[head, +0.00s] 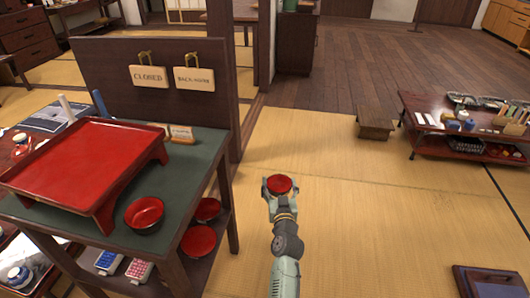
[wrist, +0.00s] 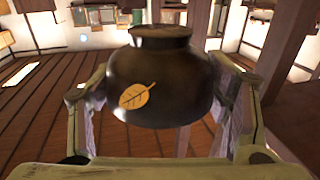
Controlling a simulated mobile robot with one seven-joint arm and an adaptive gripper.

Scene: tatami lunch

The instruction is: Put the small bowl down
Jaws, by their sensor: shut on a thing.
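The small bowl (head: 279,183) is red inside, and its red opening faces up in the head view. In the wrist view the bowl (wrist: 165,80) is dark outside with a gold leaf mark, and its foot is toward the top of the picture. My gripper (head: 279,187) is shut on the bowl, with a finger on each side of it. In the head view it is over the tatami, to the right of the green-topped stand (head: 195,160) and apart from it.
A red tray table (head: 85,155) and a red bowl (head: 144,214) are on the stand. Two red bowls (head: 198,241) (head: 207,209) are on its lower shelf. A wooden stool (head: 375,123) and a low dark table (head: 425,130) stand at right. Tatami between is clear.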

